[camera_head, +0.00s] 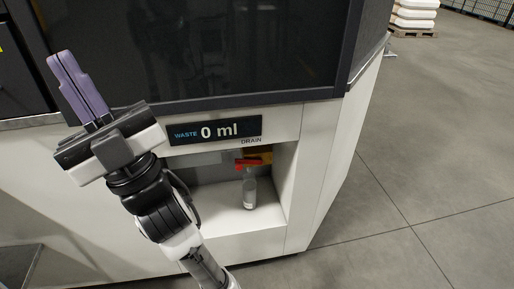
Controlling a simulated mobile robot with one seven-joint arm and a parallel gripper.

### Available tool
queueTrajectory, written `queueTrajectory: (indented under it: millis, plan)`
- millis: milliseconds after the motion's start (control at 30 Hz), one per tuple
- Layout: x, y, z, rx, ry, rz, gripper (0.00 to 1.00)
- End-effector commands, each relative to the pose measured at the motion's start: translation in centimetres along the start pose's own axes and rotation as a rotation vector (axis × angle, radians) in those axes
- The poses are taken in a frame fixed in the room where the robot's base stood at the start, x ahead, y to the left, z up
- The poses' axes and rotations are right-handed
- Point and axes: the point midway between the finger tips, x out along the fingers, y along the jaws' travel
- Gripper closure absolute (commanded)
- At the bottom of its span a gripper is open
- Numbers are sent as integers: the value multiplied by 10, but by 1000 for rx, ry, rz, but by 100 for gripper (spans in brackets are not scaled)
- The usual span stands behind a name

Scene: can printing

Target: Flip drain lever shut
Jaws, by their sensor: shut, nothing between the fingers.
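The drain lever (246,166) is a small red piece under the DRAIN label, at the top of a recess in the white machine. A yellow part sits just behind and to the right of it. At this size I cannot tell the lever's exact angle. A clear bottle (249,190) stands upright on the recess floor below it. My gripper (80,86) is at the upper left, its purple fingers pointing up and pressed together. It is empty and well apart from the lever.
The display (218,130) above the recess reads WASTE 0 ml. A dark glass panel (210,50) fills the machine front above. Open grey floor (430,170) lies to the right, with stacked white sacks (414,14) on a pallet far back.

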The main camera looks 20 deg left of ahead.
Motion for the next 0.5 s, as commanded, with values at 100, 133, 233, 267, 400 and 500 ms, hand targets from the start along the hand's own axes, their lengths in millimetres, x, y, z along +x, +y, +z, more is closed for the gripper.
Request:
queueTrajectory:
  millis: [100, 133, 233, 267, 400, 500]
  plan:
    - [-40, 51, 84, -31, -288, 110, 100]
    - [-58, 66, 106, -38, -372, 141, 100]
    - [-134, 111, 170, -52, -655, 243, 100]
    - [-161, 123, 184, -56, -738, 273, 100]
    - [-286, 166, 224, -55, -1077, 393, 100]
    - [-356, 183, 228, -50, -1245, 454, 100]
